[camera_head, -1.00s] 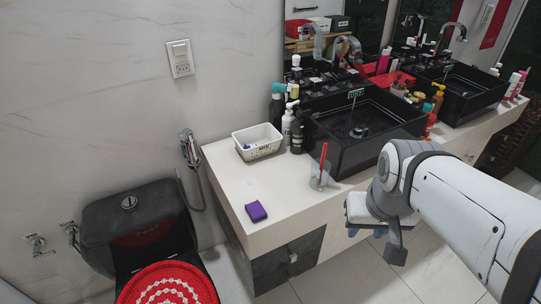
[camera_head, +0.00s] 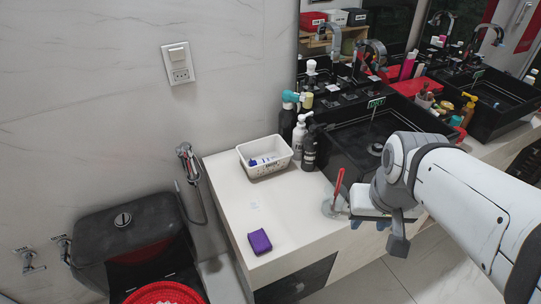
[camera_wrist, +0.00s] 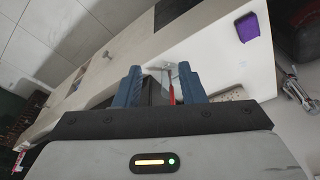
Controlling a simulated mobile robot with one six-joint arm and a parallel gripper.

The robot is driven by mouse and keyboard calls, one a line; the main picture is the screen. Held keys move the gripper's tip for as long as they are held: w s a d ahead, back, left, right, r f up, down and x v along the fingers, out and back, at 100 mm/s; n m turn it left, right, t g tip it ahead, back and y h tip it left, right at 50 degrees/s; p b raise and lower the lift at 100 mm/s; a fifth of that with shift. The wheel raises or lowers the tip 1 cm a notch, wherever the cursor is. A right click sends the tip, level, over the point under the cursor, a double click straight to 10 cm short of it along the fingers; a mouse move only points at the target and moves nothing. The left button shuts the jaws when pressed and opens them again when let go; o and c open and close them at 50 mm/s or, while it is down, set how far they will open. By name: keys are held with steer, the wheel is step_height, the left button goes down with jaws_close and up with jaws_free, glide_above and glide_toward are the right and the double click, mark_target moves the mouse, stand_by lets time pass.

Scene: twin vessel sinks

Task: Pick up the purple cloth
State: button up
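The purple cloth (camera_head: 260,242) is a small folded block lying flat on the white counter near its front left end. It also shows in the wrist view (camera_wrist: 247,27) at the upper right, beyond the fingers. My gripper (camera_wrist: 159,72) has its two blue fingers apart, with nothing held between them. In the head view my gripper (camera_head: 370,222) is beside the counter's front edge, to the right of the cloth and well apart from it. The arm hides part of the counter and basin there.
A clear holder with a red toothbrush (camera_head: 337,188) stands on the counter between my gripper and the cloth. A white basket (camera_head: 266,158), several bottles (camera_head: 304,137) and a black basin (camera_head: 345,146) are behind. A black toilet (camera_head: 135,235) is left. Counter around the cloth is clear.

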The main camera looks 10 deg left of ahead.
mark_target(261, 243)
steer(key=shift+r, duration=0.1)
